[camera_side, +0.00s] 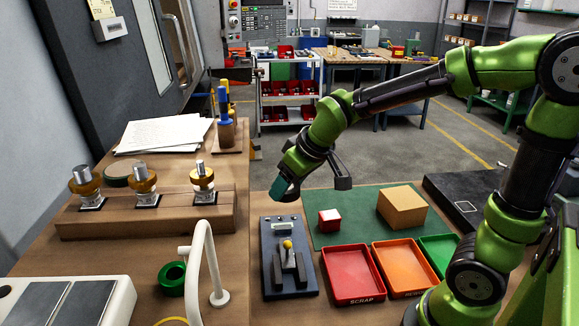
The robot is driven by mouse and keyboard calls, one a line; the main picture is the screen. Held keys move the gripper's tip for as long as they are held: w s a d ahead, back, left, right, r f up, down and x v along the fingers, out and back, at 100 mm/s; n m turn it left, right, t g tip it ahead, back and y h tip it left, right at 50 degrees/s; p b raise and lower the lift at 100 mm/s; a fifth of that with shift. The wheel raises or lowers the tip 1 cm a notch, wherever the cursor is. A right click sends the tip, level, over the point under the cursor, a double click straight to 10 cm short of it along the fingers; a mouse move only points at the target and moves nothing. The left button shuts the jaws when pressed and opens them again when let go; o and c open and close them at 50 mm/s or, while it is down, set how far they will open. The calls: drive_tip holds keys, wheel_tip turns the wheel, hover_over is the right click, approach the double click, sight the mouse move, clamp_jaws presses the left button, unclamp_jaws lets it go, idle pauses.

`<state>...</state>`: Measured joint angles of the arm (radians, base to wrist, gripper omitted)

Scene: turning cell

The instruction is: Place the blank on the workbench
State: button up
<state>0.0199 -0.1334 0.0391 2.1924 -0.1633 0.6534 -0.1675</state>
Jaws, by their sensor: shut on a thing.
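My gripper (286,188) is at the end of the green arm, above the workbench (238,258) and just behind the dark fixture plate (275,284). It is shut on a small teal piece (282,189), held raised and tilted. The piece is partly hidden by the gripper, and I cannot tell for certain that it is the blank. A tan block (403,208) and a small red and white cube (330,220) rest on the green mat (350,205), right of my gripper and apart from it.
Red (351,274), orange (402,267) and green (440,249) trays line the front right. A wooden rack (147,215) with several tool holders stands left. A white curved pipe (208,262) and green tape ring (172,279) are in front. Bare wood shows between rack and fixture.

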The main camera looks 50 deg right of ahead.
drive_tip(key=d+f+m+h, duration=0.2)
drive_tip(key=d+f+m, duration=0.3)
drive_tip(key=d, duration=0.7)
drive_tip(key=m+g+h, duration=0.1)
drive_tip(key=m+h, duration=0.1)
drive_tip(key=m, duration=0.1)
hover_over(348, 205)
drive_tip(key=s, duration=0.2)
wheel_tip(348, 205, down, 7)
drive_tip(key=shift+w+a+f, duration=0.1)
drive_tip(key=shift+a+f, duration=0.05)
drive_tip(key=shift+f, duration=1)
drive_tip(key=shift+w+a+f, duration=0.1)
drive_tip(key=shift+a+f, duration=0.1)
drive_tip(key=shift+f, duration=1)
drive_tip(key=shift+w+a+f, duration=0.1)
drive_tip(key=shift+a+f, duration=0.05)
drive_tip(key=shift+f, duration=1)
drive_tip(key=shift+f, duration=0.1)
drive_tip(key=o, duration=1.5)
drive_tip(key=shift+f, duration=0.1)
drive_tip(key=shift+c, duration=0.2)
